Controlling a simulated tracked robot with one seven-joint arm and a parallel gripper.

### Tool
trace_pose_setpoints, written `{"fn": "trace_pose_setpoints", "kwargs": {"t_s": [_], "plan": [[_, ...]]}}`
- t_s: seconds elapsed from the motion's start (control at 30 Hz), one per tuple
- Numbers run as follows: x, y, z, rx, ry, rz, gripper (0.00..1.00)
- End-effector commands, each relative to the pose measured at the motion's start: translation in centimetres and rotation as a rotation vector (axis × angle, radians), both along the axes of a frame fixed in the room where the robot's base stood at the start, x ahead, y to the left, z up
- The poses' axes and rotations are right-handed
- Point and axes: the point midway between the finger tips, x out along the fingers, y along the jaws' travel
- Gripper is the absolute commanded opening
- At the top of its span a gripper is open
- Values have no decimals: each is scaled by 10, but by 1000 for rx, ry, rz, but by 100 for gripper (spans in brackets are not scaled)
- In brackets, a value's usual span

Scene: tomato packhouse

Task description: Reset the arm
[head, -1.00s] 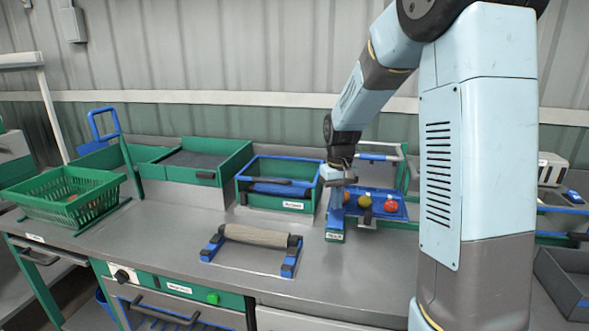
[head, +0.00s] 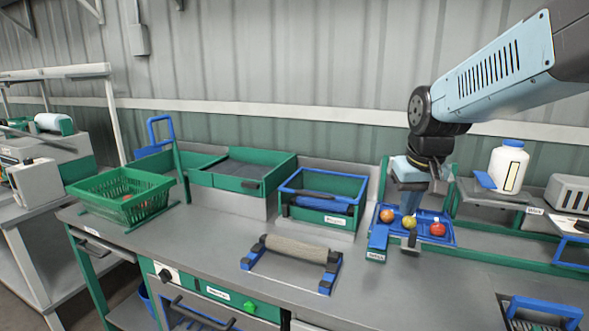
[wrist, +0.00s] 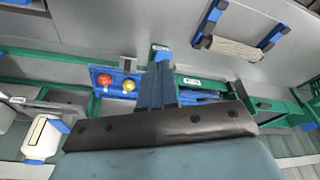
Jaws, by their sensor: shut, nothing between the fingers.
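My gripper (head: 411,240) is shut and empty. The tray holds an orange tomato (head: 387,216), a yellow-green tomato (head: 409,222) and a red tomato (head: 438,229). In the wrist view my gripper (wrist: 157,52) points away from the camera beside the tray, where the red tomato (wrist: 103,80) and a yellowish tomato (wrist: 128,85) show. I cannot tell whether the gripper touches the tray.
A blue-and-green labelled block (head: 378,240) stands close left of my gripper. A roller on blue stands (head: 297,250) lies on the bench front. A blue-rimmed green box (head: 325,218) and a green basket (head: 120,199) stand further left. A white bottle (head: 508,167) stands on the right-hand shelf.

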Motion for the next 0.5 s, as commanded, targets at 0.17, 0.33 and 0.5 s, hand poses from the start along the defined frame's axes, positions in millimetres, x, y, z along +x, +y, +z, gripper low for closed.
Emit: {"fn": "trace_pose_setpoints", "kwargs": {"t_s": [0.17, 0.33, 0.5], "plan": [[-34, 0, 13, 4, -57, -12, 0], [-64, 1, 20, 9, -108, -25, 0], [-93, 1, 24, 15, -157, -37, 0]]}}
